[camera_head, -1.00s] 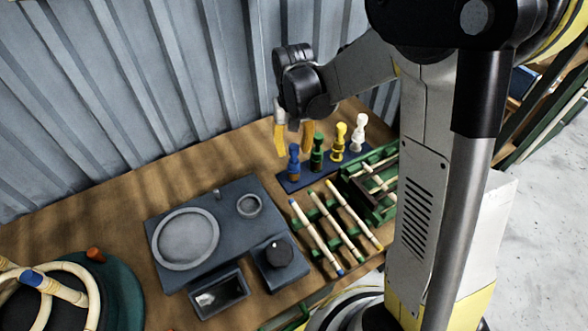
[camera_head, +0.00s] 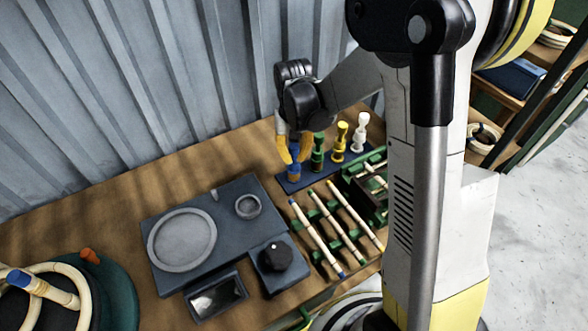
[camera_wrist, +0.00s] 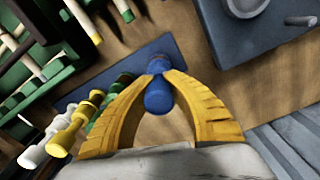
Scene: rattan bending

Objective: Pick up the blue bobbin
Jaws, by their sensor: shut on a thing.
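The blue bobbin (camera_head: 294,172) stands upright at the left end of a dark blue strip (camera_head: 290,187) on the workbench. My gripper (camera_head: 295,157) is over it, with its yellow fingers shut around the bobbin's upper part. In the wrist view the blue bobbin (camera_wrist: 158,98) sits between the two yellow fingertips (camera_wrist: 159,75), and both touch it. The fingers hide part of the bobbin in both views. I cannot tell whether its base is clear of the strip.
Green (camera_head: 317,153), yellow (camera_head: 340,142) and white (camera_head: 359,132) bobbins stand in a row to the right. A green rack (camera_head: 326,228) with several rattan sticks lies in front. A dark fixture with a round dish (camera_head: 182,239) is at left. A corrugated metal wall (camera_head: 130,90) rises behind.

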